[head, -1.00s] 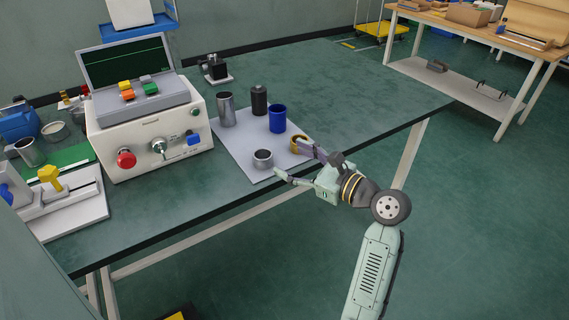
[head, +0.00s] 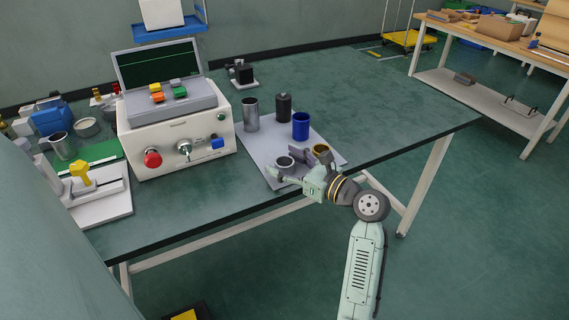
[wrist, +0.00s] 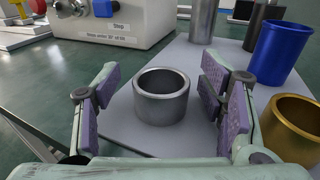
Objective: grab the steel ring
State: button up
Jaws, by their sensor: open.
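The steel ring (wrist: 162,98) is a short grey metal ring standing on a light grey mat (wrist: 128,128). In the wrist view it sits between the two open fingers of my gripper (wrist: 158,112), a little beyond the fingertips' near side, with gaps on both sides. In the head view the steel ring (head: 285,163) is partly hidden by my gripper (head: 298,168), which reaches over the mat's front edge. My gripper is open and empty.
A brass ring (wrist: 290,128) stands close to my right finger. Behind are a blue cup (head: 301,126), a black cylinder (head: 283,107) and a tall steel cylinder (head: 251,114). A white control box (head: 180,140) stands to the left.

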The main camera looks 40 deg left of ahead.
jog(key=shift+a, duration=0.25)
jog(key=shift+c, duration=0.4)
jog(key=c, duration=1.3)
